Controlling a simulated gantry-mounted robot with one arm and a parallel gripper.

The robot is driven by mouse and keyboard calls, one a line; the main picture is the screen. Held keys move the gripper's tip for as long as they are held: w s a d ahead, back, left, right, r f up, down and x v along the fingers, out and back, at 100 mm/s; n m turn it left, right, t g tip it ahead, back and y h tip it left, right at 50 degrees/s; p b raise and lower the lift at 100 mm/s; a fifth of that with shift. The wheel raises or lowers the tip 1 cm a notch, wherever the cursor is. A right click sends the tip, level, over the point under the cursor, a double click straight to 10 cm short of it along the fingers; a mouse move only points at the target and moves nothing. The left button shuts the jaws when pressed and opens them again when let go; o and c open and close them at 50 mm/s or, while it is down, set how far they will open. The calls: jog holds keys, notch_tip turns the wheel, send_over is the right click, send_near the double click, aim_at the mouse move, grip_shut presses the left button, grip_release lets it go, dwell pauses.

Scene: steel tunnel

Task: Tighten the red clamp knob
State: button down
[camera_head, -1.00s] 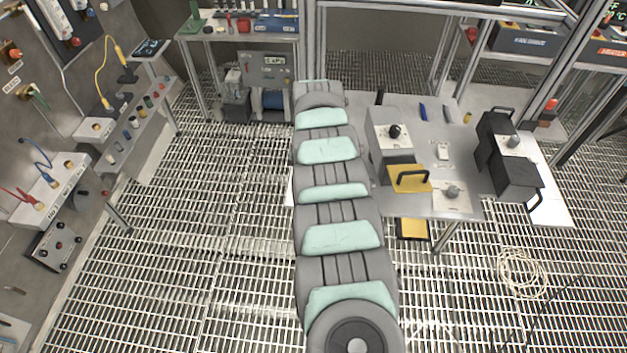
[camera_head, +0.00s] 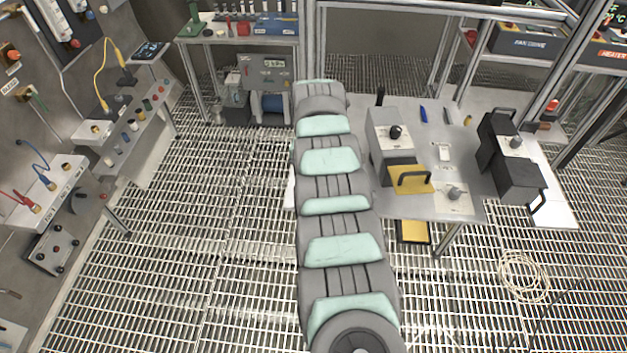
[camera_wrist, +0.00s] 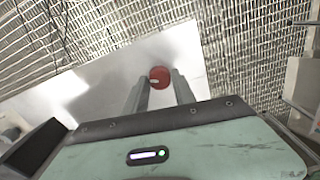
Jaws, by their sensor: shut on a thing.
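The round red clamp knob (camera_wrist: 160,77) shows in the wrist view, with a small pale mark on its left side. It is over a pale flat panel (camera_wrist: 110,90). My gripper (camera_wrist: 161,82) has its two grey fingers on either side of the knob and is shut on it. The knob's lower part and its mount cannot be made out. In the head view my arm hides both the gripper and the knob.
In the head view a workbench (camera_head: 415,208) stands right of my arm, with a grey box (camera_head: 390,140), a yellow block with a black handle (camera_head: 412,180) and a black box (camera_head: 512,185). A wall panel stands at left. The grating floor is mostly clear, with a coiled cable (camera_head: 524,275) at right.

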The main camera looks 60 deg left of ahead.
jog(key=shift+m, duration=0.6)
jog(key=c, duration=1)
grip_release()
jog(key=shift+c, duration=0.2)
jog(key=shift+r, duration=0.1)
notch_tip(320, 180, up, 11)
jog(key=b, duration=0.1)
